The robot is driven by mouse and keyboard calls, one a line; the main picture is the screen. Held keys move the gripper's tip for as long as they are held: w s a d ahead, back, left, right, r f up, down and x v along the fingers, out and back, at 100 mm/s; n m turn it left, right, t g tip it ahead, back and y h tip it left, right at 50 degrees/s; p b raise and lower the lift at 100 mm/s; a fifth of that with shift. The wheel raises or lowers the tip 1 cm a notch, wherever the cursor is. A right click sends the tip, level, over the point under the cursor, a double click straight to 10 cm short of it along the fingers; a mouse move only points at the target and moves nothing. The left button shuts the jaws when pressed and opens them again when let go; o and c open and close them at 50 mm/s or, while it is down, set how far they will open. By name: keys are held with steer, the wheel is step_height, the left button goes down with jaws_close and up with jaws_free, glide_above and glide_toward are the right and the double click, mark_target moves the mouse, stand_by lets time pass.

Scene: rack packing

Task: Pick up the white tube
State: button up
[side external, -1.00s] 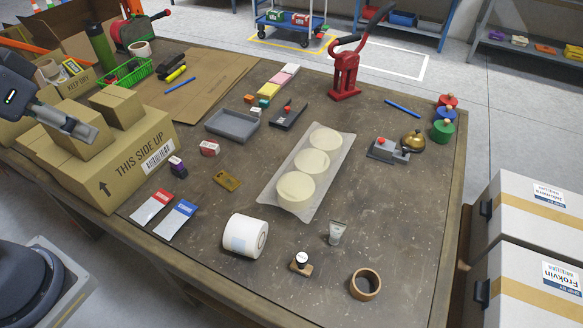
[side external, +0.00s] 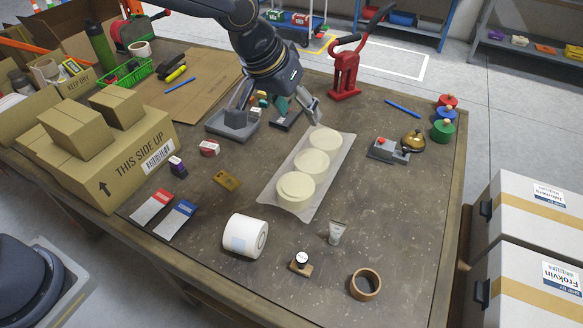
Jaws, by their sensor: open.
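My gripper (side external: 275,108) is at the back middle of the table, near the grey tray (side external: 216,134) and the black stapler-like tool. Its fingers are spread wide apart, and nothing shows held between them. The tube is well in front of the gripper and to its right, with the pale discs between them.
The large white roll (side external: 245,236), a small stamp (side external: 301,264) and a brown tape ring (side external: 365,284) lie around the tube. A clear sheet with pale discs (side external: 296,188) lies behind it. A red press (side external: 346,70) stands at the back. Bare table lies right of the tube.

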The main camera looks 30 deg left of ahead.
steer(key=s+d+f+m+g, duration=0.1)
steer(key=s+d+f+m, duration=0.15)
steer(key=d+f, duration=0.65)
steer(key=g+y, duration=0.1)
glide_toward(335, 230)
steer(key=shift+m, duration=0.35)
steer(key=x, duration=0.6)
steer(key=shift+s+d+f, duration=0.1)
steer(key=shift+d+f, duration=0.2)
steer(key=shift+f, duration=0.1)
steer(key=x, duration=0.6)
steer(key=shift+a, duration=0.3)
steer(key=c, duration=1)
